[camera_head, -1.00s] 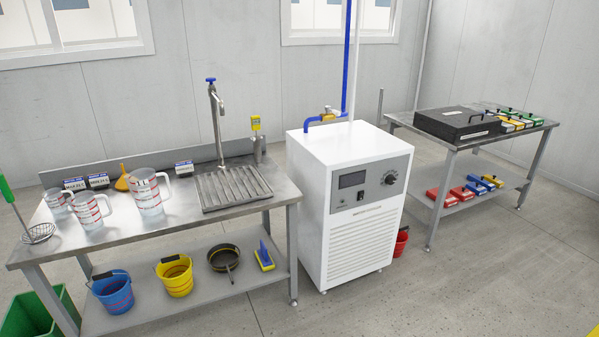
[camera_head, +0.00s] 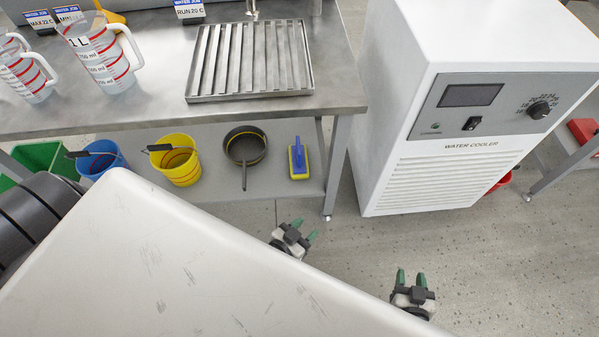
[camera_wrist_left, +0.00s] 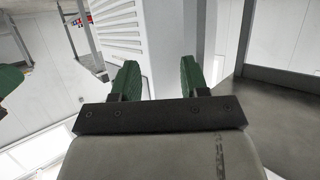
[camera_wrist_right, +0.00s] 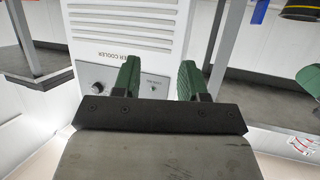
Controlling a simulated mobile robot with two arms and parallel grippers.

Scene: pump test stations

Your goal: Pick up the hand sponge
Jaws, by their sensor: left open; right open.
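The hand sponge (camera_head: 299,160) is yellow with a blue handle on top. In the head view it lies on the lower shelf of the steel table, near the right end of that shelf. My left gripper (camera_head: 305,232) is open and empty, in front of the shelf and apart from the sponge. My right gripper (camera_head: 411,278) is open and empty, farther right, above the floor in front of the water cooler. Both wrist views show spread green fingers with nothing between them, in the left wrist view (camera_wrist_left: 160,78) and the right wrist view (camera_wrist_right: 157,78).
On the lower shelf stand a blue bucket (camera_head: 112,160), a yellow bucket (camera_head: 186,173) and a dark pan (camera_head: 240,150) left of the sponge. A table leg (camera_head: 337,165) stands just right of it. The white water cooler (camera_head: 390,120) is beyond. The floor in front is clear.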

